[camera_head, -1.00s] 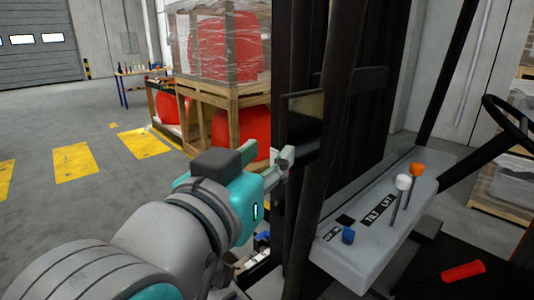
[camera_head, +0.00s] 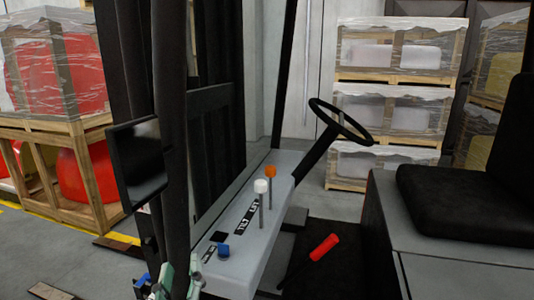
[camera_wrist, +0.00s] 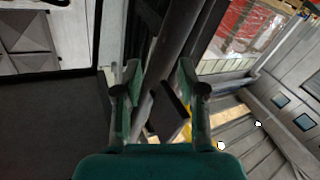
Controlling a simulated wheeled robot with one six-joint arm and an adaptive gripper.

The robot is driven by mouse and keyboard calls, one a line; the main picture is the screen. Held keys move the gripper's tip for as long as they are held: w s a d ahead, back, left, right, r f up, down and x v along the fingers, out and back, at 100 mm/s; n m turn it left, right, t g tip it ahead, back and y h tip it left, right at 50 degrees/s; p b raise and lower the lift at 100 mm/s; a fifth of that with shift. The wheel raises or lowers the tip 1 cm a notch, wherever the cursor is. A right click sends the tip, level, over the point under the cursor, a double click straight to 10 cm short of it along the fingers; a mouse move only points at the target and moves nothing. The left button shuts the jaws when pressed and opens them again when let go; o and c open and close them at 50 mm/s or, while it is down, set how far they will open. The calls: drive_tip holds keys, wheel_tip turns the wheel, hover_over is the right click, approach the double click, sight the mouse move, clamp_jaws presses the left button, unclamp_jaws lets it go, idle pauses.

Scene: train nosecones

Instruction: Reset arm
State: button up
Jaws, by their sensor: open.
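My gripper (camera_wrist: 160,72) is open in the wrist view, its two green fingers apart with nothing held between them. A dark slanted post (camera_wrist: 178,42) and a dark flat panel (camera_wrist: 168,112) show beyond and between the fingers; I cannot tell how far off they are. In the head view only small green parts of my gripper (camera_head: 178,284) show at the bottom edge, beside the foot of the forklift's dark post (camera_head: 172,130). The rest of my arm is out of that view.
The forklift's grey console (camera_head: 262,215) carries a white-knobbed lever (camera_head: 261,187), an orange-knobbed lever (camera_head: 271,172) and a blue button (camera_head: 223,250). A black mirror-like panel (camera_head: 138,163), steering wheel (camera_head: 340,122), red handle (camera_head: 324,247) and black seat (camera_head: 470,190) surround it. Wrapped crates (camera_head: 385,100) stand behind.

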drive_tip(key=s+d+f+n+g, duration=0.1)
drive_tip(key=s+d+f, duration=0.3)
drive_tip(key=d+f, duration=0.7)
drive_tip(key=s+d+f+g, duration=0.1)
drive_tip(key=s+d+f, duration=0.2)
drive_tip(key=d+f, duration=0.8)
drive_tip(key=s+d+f+m, duration=0.1)
drive_tip(key=s+d+f, duration=0.15)
drive_tip(key=s, duration=0.25)
drive_tip(key=s+d+f+g, duration=0.1)
drive_tip(key=s+f, duration=0.3)
drive_tip(key=s+d+f+m, duration=0.1)
drive_tip(key=s+d+f, duration=0.15)
drive_tip(key=s, duration=0.25)
drive_tip(key=s+d+r+m+h, duration=0.1)
drive_tip(key=s+d+m+h, duration=0.2)
drive_tip(key=s, duration=1)
drive_tip(key=shift+s+d+r+m, duration=0.15)
drive_tip(key=shift+s+d+m, duration=0.05)
drive_tip(key=shift+d+m, duration=0.55)
